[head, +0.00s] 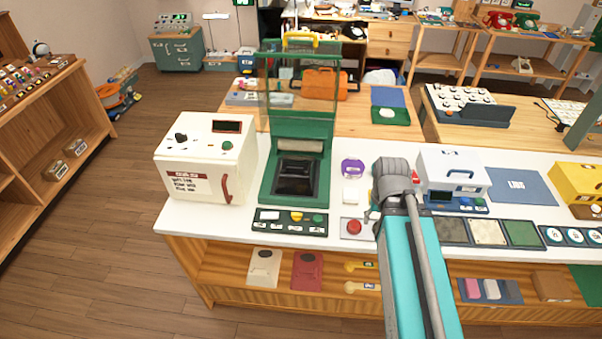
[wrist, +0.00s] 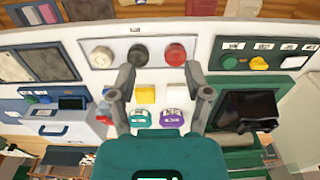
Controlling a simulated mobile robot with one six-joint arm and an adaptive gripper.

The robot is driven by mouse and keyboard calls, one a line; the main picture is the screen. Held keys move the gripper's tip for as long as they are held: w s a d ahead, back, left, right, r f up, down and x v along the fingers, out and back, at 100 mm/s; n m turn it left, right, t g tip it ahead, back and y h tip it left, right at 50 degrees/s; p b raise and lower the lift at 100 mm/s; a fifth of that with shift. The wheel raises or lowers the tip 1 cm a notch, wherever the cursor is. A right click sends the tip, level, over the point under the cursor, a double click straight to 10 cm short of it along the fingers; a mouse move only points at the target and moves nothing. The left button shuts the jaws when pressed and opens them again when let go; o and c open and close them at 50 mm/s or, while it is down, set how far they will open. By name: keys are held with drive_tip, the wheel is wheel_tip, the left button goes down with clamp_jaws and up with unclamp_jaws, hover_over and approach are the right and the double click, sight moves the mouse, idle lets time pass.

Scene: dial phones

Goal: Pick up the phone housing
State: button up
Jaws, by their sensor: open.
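Two flat pieces that look like phone housings, one cream (head: 265,268) and one red (head: 307,270), lie on the shelf under the white counter. They also show in part at the top edge of the wrist view, the red one (wrist: 199,7) and the cream one (wrist: 243,8). My gripper (wrist: 160,76) is open and empty above the counter, over a panel with white, black and red round buttons (wrist: 139,54). Neither housing is between its fingers. In the head view my arm hides much of that panel.
A green press (head: 297,205) with a dark glossy mould stands on the counter beside a cream oven-like box (head: 205,160). A white machine (head: 452,172) stands at right. Yellow handsets (head: 360,266) lie on the shelf. Open floor (head: 110,260) lies at left.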

drive_tip(key=w+a+f+m+y+b, duration=0.2)
drive_tip(key=w+a, duration=0.2)
drive_tip(key=a, duration=0.1)
drive_tip(key=m+y+b, duration=1.1)
drive_tip(key=m+y, duration=0.1)
drive_tip(key=m, duration=0.4)
approach(298, 166)
drive_tip(key=r+v, duration=0.1)
drive_tip(key=v, duration=0.2)
drive_tip(key=shift+s+a+f, duration=0.1)
drive_tip(key=shift+a+f, duration=0.15)
drive_tip(key=shift+h, duration=0.3)
drive_tip(key=b+x, duration=0.3)
drive_tip(key=x, duration=0.4)
drive_tip(key=shift+a+f, duration=0.25)
drive_tip(key=shift+a, duration=0.1)
drive_tip(key=shift+a+b, duration=0.3)
drive_tip(key=shift+a, duration=0.15)
drive_tip(key=shift+a+f, duration=0.1)
